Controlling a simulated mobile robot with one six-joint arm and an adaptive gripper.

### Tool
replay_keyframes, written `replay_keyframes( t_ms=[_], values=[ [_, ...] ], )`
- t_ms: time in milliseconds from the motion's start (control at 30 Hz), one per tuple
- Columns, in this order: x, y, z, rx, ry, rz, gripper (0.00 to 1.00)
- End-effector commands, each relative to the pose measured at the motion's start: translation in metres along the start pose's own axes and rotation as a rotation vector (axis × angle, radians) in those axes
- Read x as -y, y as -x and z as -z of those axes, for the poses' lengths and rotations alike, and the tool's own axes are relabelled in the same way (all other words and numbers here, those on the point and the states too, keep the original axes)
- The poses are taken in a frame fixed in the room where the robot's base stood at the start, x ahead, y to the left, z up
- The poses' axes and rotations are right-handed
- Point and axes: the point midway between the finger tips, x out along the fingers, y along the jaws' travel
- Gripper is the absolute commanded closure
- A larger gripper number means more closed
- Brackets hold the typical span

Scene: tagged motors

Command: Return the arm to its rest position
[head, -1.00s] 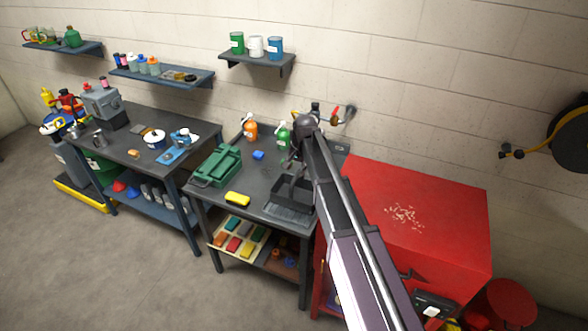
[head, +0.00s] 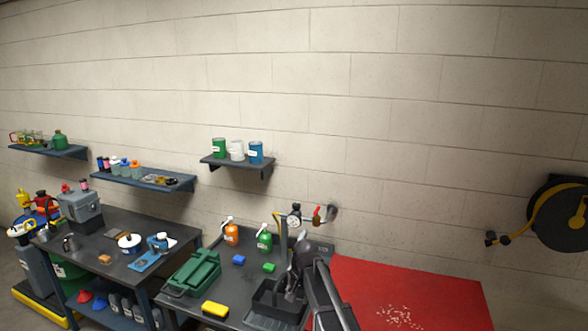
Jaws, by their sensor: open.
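My arm reaches up from the bottom of the head view over the right workbench (head: 222,286). My gripper (head: 291,280) is at its far end, above or beside the black tray (head: 262,308); the gap between them is hard to judge. The gripper looks small and dark, and its fingers are partly hidden by the wrist. I see nothing held in it. No tagged motor can be made out clearly.
A green toolbox (head: 194,271), yellow sponge (head: 215,309), blue block (head: 239,260) and green block (head: 269,267) lie on the bench. Orange (head: 231,233) and green (head: 265,239) spray bottles stand behind. A red cabinet (head: 400,290) is at right; a hose reel (head: 570,218) hangs on the wall.

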Motion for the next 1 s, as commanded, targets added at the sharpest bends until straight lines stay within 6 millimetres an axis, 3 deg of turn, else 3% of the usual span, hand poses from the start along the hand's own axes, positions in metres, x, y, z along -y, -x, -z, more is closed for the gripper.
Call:
replay_keyframes(
  t_ms=[33, 600, 800, 1000],
  values=[
    [-0.019, -0.017, -0.012, -0.001, 0.01, -0.007, 0.32],
    [-0.162, -0.1, -0.101, 0.015, 0.167, -0.095, 0.32],
    [-0.205, -0.128, -0.135, 0.026, 0.218, -0.123, 0.32],
    [-0.231, -0.143, -0.157, 0.037, 0.255, -0.141, 0.32]
  ],
)
